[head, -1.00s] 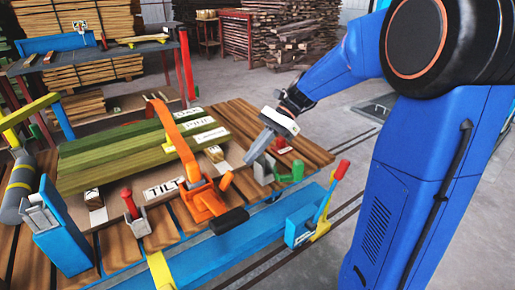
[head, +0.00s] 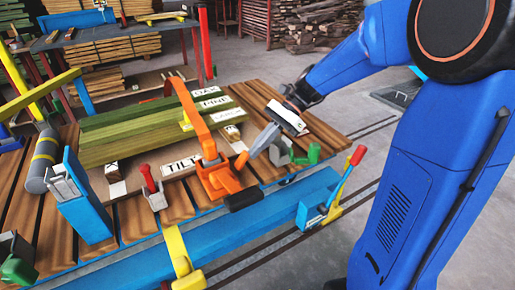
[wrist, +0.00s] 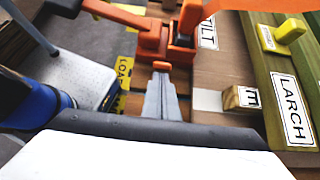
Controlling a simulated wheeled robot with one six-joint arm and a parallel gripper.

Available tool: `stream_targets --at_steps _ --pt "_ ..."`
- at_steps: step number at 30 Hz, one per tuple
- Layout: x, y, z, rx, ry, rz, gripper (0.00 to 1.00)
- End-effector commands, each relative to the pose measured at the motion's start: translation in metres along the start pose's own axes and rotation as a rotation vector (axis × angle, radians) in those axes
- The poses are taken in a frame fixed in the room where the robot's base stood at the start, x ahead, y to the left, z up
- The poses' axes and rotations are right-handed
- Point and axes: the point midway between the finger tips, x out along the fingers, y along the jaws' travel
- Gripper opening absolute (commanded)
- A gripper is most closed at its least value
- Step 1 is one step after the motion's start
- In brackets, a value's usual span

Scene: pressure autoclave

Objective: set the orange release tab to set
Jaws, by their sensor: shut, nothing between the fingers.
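The orange release tab (head: 241,160) sticks up at the right side of an orange clamp mechanism (head: 218,178) at the front edge of the slatted table. A long orange arm (head: 192,108) rises from this mechanism over the boards. My gripper (head: 252,154) is shut and empty, its tips close beside the tab on the right; I cannot tell whether they touch. In the wrist view the shut fingers (wrist: 161,68) point at the orange mechanism (wrist: 152,40). The tab's set marking is not readable.
A green-handled grey clamp (head: 306,157) stands just right of my gripper. Green boards (head: 130,135) lie behind.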

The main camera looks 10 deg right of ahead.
Motion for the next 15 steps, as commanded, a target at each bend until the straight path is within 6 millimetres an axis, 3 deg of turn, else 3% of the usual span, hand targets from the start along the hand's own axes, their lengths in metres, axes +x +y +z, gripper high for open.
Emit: stream_targets --at_steps 15 --pt "-0.0004 -0.0002 0.0096 -0.003 0.098 -0.001 0.00"
